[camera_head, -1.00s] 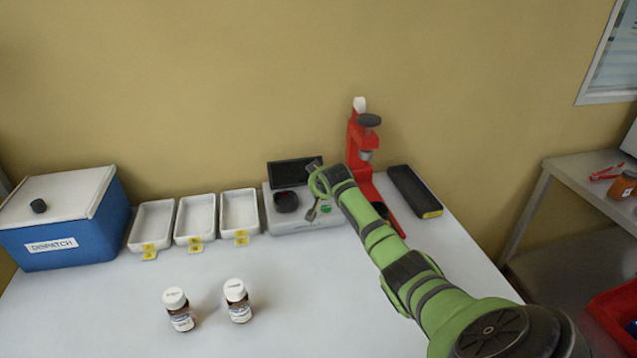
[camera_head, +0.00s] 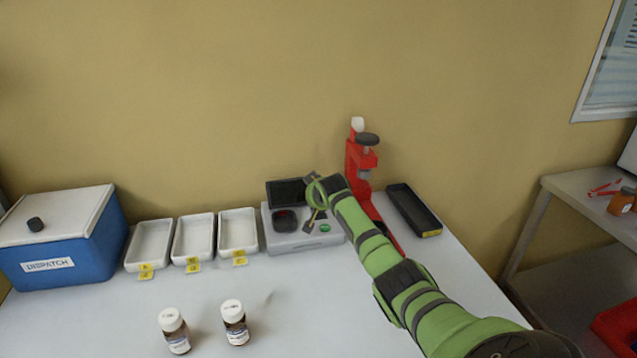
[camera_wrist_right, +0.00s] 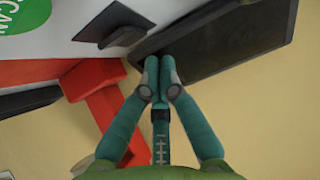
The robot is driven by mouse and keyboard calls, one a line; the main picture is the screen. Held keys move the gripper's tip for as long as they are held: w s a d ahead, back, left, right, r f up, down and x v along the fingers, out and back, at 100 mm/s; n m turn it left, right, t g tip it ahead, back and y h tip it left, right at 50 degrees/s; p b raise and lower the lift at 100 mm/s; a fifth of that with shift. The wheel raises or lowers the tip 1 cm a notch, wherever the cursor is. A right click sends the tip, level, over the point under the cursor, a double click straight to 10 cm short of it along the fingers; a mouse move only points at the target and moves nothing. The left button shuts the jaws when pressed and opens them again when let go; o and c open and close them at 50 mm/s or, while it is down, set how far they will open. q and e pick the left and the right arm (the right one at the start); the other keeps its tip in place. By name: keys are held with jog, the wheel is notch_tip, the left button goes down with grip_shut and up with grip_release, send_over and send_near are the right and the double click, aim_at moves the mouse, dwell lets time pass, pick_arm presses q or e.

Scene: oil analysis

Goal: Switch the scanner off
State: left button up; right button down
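My left gripper is not in view.
A red press (camera_head: 360,180) stands close right of the scanner, by my right arm, with a black tray (camera_head: 413,209) beyond. Three white trays (camera_head: 192,241) and a blue dispatch box (camera_head: 70,245) are to the left. Two bottles (camera_head: 174,332) (camera_head: 235,323) stand in front.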

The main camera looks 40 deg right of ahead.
jog(key=r+p, duration=0.1)
jog(key=r, duration=0.1)
jog(key=r+p, duration=0.2)
jog(key=shift+w+d, duration=0.1)
jog(key=shift+w, duration=0.1)
jog(key=shift+s+a+b, duration=0.25)
jog(key=shift+s+b, duration=0.1)
jog(key=shift+b, duration=0.25)
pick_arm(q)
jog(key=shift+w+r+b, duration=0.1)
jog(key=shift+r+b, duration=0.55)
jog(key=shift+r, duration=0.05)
pick_arm(e)
jog(key=w+r+v, duration=0.1)
jog(key=v, duration=0.7)
jog(key=shift+s+d+r, duration=0.15)
jog(key=shift+d+r, duration=0.05)
jog(key=shift+r, duration=0.2)
